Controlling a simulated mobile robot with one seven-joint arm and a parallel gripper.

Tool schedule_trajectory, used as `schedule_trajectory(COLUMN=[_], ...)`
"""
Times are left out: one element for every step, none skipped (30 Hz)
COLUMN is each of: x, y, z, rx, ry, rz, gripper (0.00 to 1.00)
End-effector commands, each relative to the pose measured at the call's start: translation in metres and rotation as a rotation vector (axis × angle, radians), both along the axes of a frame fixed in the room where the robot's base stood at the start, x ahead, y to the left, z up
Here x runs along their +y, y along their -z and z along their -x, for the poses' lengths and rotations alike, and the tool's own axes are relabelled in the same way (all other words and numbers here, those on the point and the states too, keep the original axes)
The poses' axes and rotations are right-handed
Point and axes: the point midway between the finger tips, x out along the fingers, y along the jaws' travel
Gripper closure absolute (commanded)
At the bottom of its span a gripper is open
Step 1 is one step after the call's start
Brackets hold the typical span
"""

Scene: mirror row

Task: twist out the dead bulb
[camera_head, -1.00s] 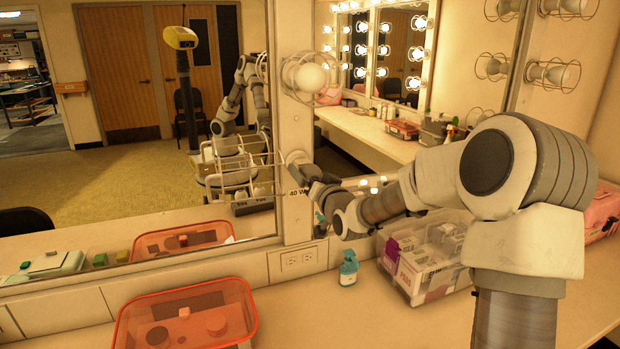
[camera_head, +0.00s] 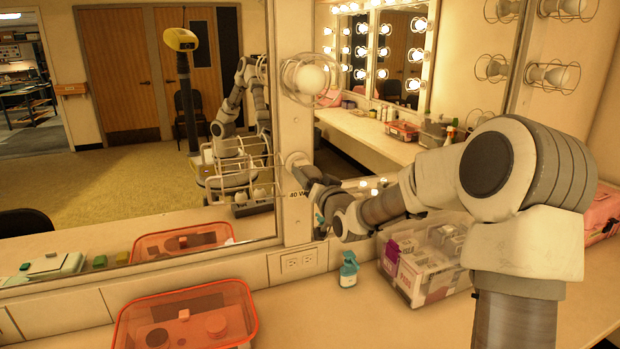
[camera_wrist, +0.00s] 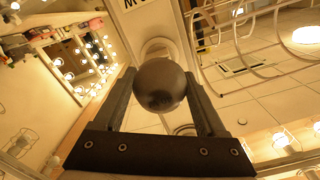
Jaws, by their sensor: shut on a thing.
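The dead bulb (camera_wrist: 160,86) is a dark, round globe between the two fingers of my gripper (camera_wrist: 160,76) in the wrist view. The fingers are shut on it, one on each side. Its pale socket (camera_wrist: 158,48) is on the mirror post just behind it, and the bulb still lines up with it. Whether the thread is engaged is hidden. In the head view my gripper (camera_head: 306,172) is at the post, below a caged white bulb (camera_head: 311,78), and the held bulb cannot be made out.
A red-rimmed bin (camera_head: 250,322) stands on the counter at front left. A small teal spray bottle (camera_head: 348,270) and a clear tub of boxes (camera_head: 410,296) stand below my arm. Wire cages surround nearby bulbs. Mirrors flank the post.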

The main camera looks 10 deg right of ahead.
Motion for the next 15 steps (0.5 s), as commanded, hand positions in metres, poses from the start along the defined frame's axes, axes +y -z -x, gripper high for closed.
schedule_trajectory(x=[0.0001, 0.0002, 0.0002, 0.0003, 0.0003, 0.0002, 0.0001, 0.0000, 0.0000, 0.0000, -0.0002, -0.0002, -0.0001, 0.0001, 0.0003], y=[0.0003, 0.0006, 0.0009, 0.0012, 0.0014, 0.0016, 0.0017, 0.0017, 0.0018, 0.0018, 0.0017, 0.0016, 0.0015, 0.0014, 0.0014], z=[0.0000, 0.0000, 0.0000, 0.0001, 0.0001, 0.0000, 0.0000, 0.0000, 0.0000, 0.0000, 0.0001, 0.0001, 0.0001, 0.0001, 0.0002], rx=[-0.001, -0.001, -0.003, -0.004, -0.005, -0.007, -0.009, -0.010, -0.011, -0.013, -0.014, -0.016, -0.017, -0.018, -0.020], ry=[0.000, 0.000, -0.001, -0.001, -0.001, -0.001, -0.001, 0.000, 0.000, 0.000, 0.000, 0.000, 0.000, 0.000, -0.001], rz=[0.004, 0.007, 0.014, 0.020, 0.025, 0.034, 0.041, 0.048, 0.057, 0.064, 0.071, 0.078, 0.085, 0.091, 0.100], gripper=[0.67, 0.67, 0.67, 0.67, 0.67, 0.67, 0.67, 0.67, 0.67, 0.67, 0.67, 0.67, 0.67, 0.67, 0.67])
